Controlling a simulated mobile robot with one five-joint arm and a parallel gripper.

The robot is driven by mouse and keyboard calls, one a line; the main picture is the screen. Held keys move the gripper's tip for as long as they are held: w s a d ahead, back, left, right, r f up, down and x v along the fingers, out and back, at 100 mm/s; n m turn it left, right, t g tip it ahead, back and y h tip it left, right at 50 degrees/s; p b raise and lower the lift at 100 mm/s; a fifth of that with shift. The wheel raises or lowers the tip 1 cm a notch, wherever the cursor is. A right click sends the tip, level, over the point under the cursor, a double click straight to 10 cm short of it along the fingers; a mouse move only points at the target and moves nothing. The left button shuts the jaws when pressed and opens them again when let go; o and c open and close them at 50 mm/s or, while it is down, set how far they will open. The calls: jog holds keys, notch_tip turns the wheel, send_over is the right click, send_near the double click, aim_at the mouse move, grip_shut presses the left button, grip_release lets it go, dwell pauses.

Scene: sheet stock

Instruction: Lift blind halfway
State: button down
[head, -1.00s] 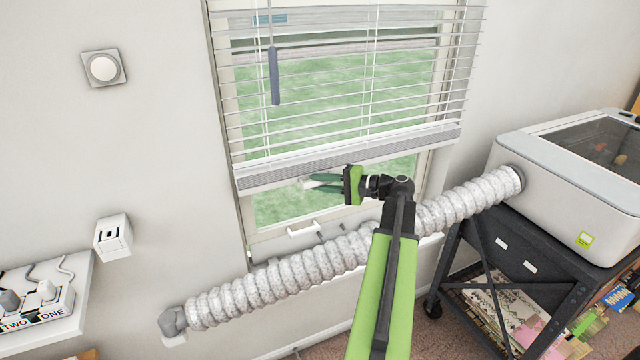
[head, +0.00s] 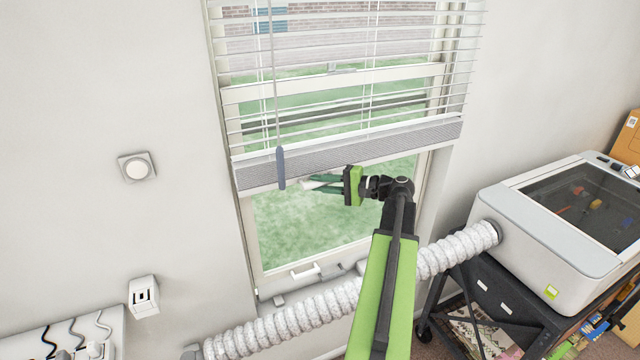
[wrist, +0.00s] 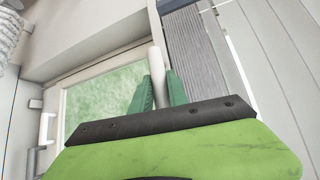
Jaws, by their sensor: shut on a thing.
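The white slatted blind (head: 350,103) hangs over the upper part of the window. Its lower slats are gathered into a grey stack (head: 400,136) above the bottom rail, with green outdoors showing below. The stack also stands at right of centre in the wrist view (wrist: 190,55). My gripper (head: 318,185) is just under the rail, its green fingers shut on a white rod-like piece (wrist: 158,68) beside the stack. How that piece joins the rail is hard to see. The wrist view shows both fingertips (wrist: 158,92) around it.
A blue-grey wand (head: 281,168) hangs in front of the blind at left. A ribbed white hose (head: 290,322) crosses below the window to a boxy machine (head: 545,235) on a black cart at right. A window latch handle (head: 304,271) sits low on the frame.

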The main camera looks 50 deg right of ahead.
jog(key=c, duration=1.3)
grip_release()
jog(key=p+v, duration=0.2)
jog(key=v, duration=1.5)
jog(key=shift+s, duration=0.2)
jog(key=shift+d+f, duration=0.1)
jog(key=shift+f, duration=0.05)
